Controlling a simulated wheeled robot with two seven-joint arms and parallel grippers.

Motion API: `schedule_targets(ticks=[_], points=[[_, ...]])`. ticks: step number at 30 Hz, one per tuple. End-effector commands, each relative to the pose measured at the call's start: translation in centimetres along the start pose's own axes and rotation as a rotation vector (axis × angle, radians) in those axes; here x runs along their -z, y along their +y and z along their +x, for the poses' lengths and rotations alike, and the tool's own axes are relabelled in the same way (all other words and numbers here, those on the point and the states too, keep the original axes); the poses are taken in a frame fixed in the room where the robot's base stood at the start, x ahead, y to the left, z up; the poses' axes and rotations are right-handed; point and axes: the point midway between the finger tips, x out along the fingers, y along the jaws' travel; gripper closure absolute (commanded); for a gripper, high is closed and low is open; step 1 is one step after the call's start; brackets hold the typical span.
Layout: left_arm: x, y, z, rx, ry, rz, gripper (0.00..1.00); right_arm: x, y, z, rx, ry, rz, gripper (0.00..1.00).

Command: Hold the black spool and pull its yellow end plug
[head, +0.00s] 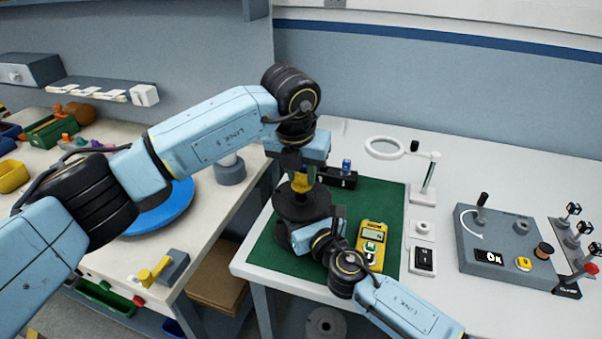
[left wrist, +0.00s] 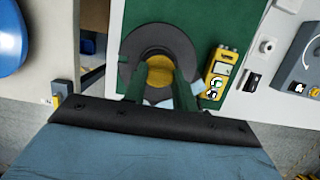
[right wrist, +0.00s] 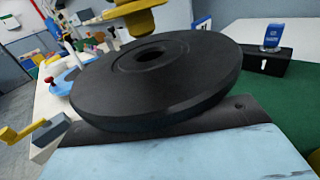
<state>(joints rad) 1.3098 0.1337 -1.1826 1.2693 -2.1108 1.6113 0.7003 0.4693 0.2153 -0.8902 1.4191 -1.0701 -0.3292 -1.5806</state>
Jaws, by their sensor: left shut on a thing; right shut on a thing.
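The black spool (head: 290,207) is over the green mat, and its wide upper disc with an open centre hole fills the right wrist view (right wrist: 190,85). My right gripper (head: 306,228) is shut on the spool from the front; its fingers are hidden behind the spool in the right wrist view. The yellow end plug (head: 303,179) is above the spool, apart from the hole, as the right wrist view (right wrist: 137,18) shows. My left gripper (head: 301,170) points down from above and is shut on the plug, which shows between its fingers in the left wrist view (left wrist: 160,72).
A yellow meter (head: 371,246) lies on the green mat (head: 385,200) right of the spool. A black block (head: 338,180) with a blue-topped piece is behind it. A ring magnifier (head: 385,148) and a grey control panel (head: 505,245) stand to the right. A blue disc (head: 165,212) is on the left bench.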

Motion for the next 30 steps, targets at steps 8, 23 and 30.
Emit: schedule_targets(ticks=[8, 23, 30], points=[[-0.1, 0.0, -0.2, 0.000, 0.000, 0.000, 0.93, 0.1, -0.1, 0.0, 0.003, 0.003, -0.001, 0.72], [-0.7, 0.0, -2.5, 0.000, -0.003, 0.000, 0.93, 0.1, -0.2, 0.0, 0.003, 0.003, -0.001, 0.72], [-1.1, 0.0, -4.0, 0.001, -0.002, 0.000, 0.93, 0.1, -0.2, 0.0, 0.003, 0.002, -0.001, 0.72]])
